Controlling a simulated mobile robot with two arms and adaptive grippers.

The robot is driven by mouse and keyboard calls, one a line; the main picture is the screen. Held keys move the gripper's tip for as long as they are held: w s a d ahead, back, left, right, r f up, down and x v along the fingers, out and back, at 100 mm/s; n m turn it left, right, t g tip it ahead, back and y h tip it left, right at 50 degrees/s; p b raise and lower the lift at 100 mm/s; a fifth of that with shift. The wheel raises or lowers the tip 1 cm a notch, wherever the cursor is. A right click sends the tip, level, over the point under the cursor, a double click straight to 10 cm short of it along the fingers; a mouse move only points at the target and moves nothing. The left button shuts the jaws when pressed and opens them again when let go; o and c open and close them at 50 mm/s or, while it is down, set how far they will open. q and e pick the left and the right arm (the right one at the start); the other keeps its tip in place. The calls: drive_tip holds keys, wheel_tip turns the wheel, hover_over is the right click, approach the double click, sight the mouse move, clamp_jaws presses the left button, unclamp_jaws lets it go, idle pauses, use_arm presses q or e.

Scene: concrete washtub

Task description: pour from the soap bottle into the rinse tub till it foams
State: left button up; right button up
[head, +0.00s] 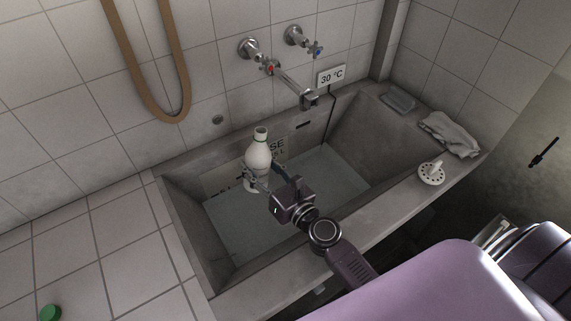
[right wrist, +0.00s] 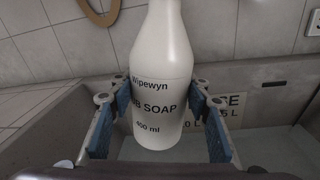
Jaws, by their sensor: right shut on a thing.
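The white soap bottle (head: 258,152) is upright over the rinse tub, with its open neck at the top and no cap on it. In the right wrist view the bottle (right wrist: 160,85) shows the print "SOAP" and "400 ml". My right gripper (head: 258,176) is shut on the bottle, with its blue finger pads (right wrist: 170,125) on both sides of it. The concrete rinse tub (head: 345,213) has greyish water (head: 240,232) in it, and I see no foam. The tub's printed label is partly hidden behind the bottle. My left gripper is not in view.
Two taps and a spout (head: 309,100) are above the tub's back edge. A grey cloth (head: 450,134), a round white plug (head: 432,173) and a soap-like block (head: 398,99) lie on the right ledge. A green cap (head: 50,313) lies at lower left.

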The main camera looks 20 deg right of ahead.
sight(262, 158)
drive_tip(key=shift+a+r, duration=0.1)
drive_tip(key=shift+r, duration=0.05)
wheel_tip(262, 158, up, 5)
drive_tip(key=p, duration=0.5)
drive_tip(key=shift+f+n+b, duration=0.2)
drive_tip(key=shift+n+b, duration=0.15)
drive_tip(key=shift+n, duration=0.55)
drive_tip(key=shift+r+b, duration=0.1)
drive_tip(key=shift+b, duration=0.2)
